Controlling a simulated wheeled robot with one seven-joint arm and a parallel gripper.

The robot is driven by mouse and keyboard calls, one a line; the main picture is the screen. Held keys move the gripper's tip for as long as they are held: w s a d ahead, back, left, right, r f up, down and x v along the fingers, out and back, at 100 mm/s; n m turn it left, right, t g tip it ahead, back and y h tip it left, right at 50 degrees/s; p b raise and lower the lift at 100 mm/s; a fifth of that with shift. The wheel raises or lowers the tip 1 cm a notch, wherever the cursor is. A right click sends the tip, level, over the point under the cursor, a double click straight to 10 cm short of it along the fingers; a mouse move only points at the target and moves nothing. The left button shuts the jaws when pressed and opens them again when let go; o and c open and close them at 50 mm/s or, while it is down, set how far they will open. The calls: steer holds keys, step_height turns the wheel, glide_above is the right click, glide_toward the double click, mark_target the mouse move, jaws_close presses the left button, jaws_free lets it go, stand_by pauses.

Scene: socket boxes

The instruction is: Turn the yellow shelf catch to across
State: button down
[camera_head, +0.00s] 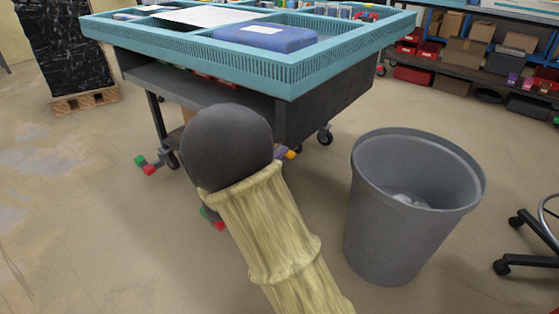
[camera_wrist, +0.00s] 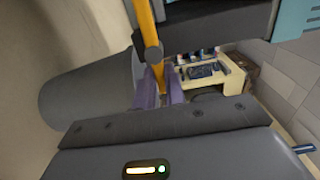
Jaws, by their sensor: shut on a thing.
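The yellow shelf catch (camera_wrist: 145,24) is a slim bar in the wrist view, running down from the top edge past a rounded boss to between my purple fingers. My gripper (camera_wrist: 159,88) is shut on its lower end. The bar's upper end runs out of the picture, so I cannot tell its full angle. In the head view a small orange-yellow bit (camera_head: 290,153) shows beside my dark arm joint under the workbench; it may be part of the catch. My arm hides the gripper and most of the catch there.
The workbench (camera_head: 200,50) has a blue-green slatted rim and stands on castors. A grey bin (camera_head: 395,235) stands on the floor to the right of my arm and also shows in the wrist view (camera_wrist: 85,108). A wrapped pallet (camera_head: 85,104) is at left. Floor at left is clear.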

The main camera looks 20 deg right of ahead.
steer(key=shift+f, duration=0.1)
steer(key=c, duration=1.5)
jaws_free()
steer(key=shift+o, duration=0.2)
steer(key=shift+a, duration=0.1)
steer(key=p+v, duration=0.5)
steer(key=v, duration=1.2)
steer(key=shift+a, duration=0.1)
